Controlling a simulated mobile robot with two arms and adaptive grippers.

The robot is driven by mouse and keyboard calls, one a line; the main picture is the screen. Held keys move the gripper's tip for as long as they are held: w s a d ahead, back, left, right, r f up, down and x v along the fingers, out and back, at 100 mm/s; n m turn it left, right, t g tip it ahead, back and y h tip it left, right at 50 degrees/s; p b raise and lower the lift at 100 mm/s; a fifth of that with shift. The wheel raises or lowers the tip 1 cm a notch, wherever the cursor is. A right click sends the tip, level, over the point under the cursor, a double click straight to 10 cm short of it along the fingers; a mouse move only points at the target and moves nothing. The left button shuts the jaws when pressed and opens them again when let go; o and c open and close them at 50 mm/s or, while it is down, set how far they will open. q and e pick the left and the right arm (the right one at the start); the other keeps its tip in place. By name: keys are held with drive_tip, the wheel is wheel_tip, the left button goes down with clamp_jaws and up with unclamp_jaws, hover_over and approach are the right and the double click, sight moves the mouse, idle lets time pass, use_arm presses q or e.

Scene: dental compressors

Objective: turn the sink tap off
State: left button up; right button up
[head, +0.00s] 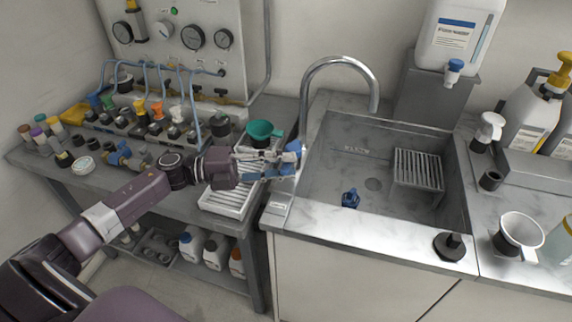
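The sink tap (340,61) is a tall chrome gooseneck at the back left of the grey sink (345,165), its spout over the basin. No water stream can be made out under the spout. My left gripper (285,160) reaches in from the left to the foot of the tap. Blue and grey parts there overlap, and the tap's handle cannot be told apart from the fingers. Whether the fingers touch the tap or are open or shut is unclear. My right gripper is not in view.
A green funnel cup (262,130) stands close behind my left gripper, with a white rack (229,200) below it. The basin holds a blue object (350,198) and a wire rack (418,169). A large white jug (459,35) stands behind. The front sink rim is mostly clear.

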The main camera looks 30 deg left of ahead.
use_arm(q)
drive_tip(key=v, duration=1.1)
drive_tip(key=shift+s+a, duration=0.15)
